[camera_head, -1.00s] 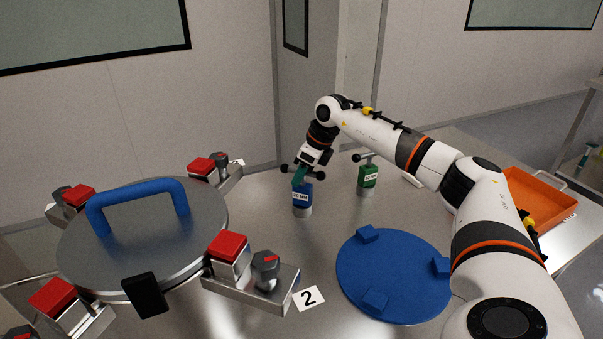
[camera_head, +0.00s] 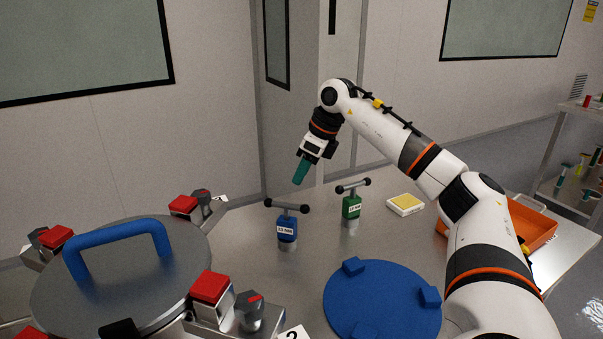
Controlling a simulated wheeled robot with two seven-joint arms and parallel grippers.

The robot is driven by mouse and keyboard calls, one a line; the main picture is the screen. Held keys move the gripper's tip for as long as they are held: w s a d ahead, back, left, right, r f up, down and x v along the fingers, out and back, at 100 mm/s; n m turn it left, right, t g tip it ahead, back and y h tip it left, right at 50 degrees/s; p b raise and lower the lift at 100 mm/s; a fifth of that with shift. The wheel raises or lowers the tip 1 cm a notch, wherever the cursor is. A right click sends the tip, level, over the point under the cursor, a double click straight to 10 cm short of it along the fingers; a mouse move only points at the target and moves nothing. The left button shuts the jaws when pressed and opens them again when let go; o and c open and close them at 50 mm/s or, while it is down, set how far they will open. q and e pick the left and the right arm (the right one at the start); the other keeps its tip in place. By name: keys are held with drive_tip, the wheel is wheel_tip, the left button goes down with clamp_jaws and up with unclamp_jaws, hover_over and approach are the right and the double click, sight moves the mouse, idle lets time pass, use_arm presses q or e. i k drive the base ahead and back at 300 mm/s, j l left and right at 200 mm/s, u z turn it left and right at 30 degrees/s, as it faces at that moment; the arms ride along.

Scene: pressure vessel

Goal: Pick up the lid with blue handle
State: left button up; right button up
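The round metal lid (camera_head: 165,265) lies at the lower left, with a raised blue handle (camera_head: 120,236) arched across its top. It appears to sit level on the vessel, with red-topped clamp blocks around its edge. My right gripper (camera_head: 301,172), with teal fingers, hangs in the air above and behind the blue T-handled tool, well to the right of the lid. It holds nothing that I can see. The fingers overlap from this side, so their opening does not show. My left gripper is not in view.
A blue-bodied T-handled tool (camera_head: 287,229) and a green one (camera_head: 351,207) stand upright on the metal table. A blue disc (camera_head: 383,303) with raised blocks lies in front. A white-and-yellow box (camera_head: 405,204) and an orange tray (camera_head: 530,226) are to the right. A red-topped clamp (camera_head: 210,287) borders the lid.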

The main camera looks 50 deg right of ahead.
sight(143, 269)
drive_tip(key=k, duration=2)
